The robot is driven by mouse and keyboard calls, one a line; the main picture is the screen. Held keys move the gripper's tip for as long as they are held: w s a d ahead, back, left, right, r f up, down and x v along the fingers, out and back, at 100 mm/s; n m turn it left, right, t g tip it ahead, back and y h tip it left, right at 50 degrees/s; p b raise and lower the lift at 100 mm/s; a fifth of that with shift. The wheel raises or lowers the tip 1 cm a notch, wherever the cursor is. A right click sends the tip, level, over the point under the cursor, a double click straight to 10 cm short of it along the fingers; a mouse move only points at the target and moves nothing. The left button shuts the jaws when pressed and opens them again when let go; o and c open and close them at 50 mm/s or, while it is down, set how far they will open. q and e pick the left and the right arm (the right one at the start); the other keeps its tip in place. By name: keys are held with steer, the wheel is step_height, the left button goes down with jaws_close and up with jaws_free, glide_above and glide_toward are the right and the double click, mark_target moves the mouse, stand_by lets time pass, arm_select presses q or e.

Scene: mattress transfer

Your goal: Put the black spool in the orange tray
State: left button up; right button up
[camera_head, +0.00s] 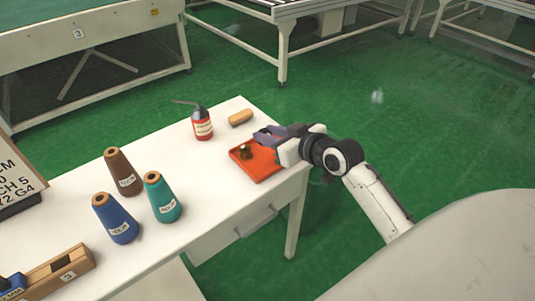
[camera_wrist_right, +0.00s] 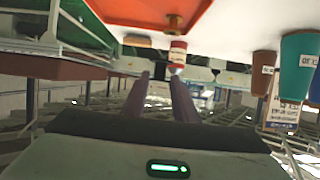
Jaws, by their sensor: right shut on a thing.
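The orange tray (camera_head: 267,170) lies near the right end of the white table. A small brass-brown piece (camera_head: 245,152) stands in it, and it also shows in the wrist view (camera_wrist_right: 173,22). My right gripper (camera_head: 262,136) is over the tray's far right side, its fingers nearly level. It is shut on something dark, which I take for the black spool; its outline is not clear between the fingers. The wrist view shows both dark fingers (camera_wrist_right: 164,80) with a narrow gap. No black spool stands on the table in view. My left gripper is out of view.
A red-and-white oil can (camera_head: 202,126) and a tan rounded block (camera_head: 240,117) stand beyond the tray. Brown (camera_head: 122,172), teal (camera_head: 162,198) and blue (camera_head: 115,219) cones stand to the left. A wooden plane (camera_head: 60,272) lies at front left. White tabletop is clear between cones and tray.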

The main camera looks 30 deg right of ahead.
mark_target(269, 170)
step_height(269, 170, down, 10)
steer(key=shift+w+d+f+b, duration=0.1)
steer(key=shift+w+b, duration=0.05)
steer(key=shift+b, duration=0.45)
steer(key=shift+f, duration=0.1)
steer(key=o, duration=1)
steer(key=shift+o, duration=0.2)
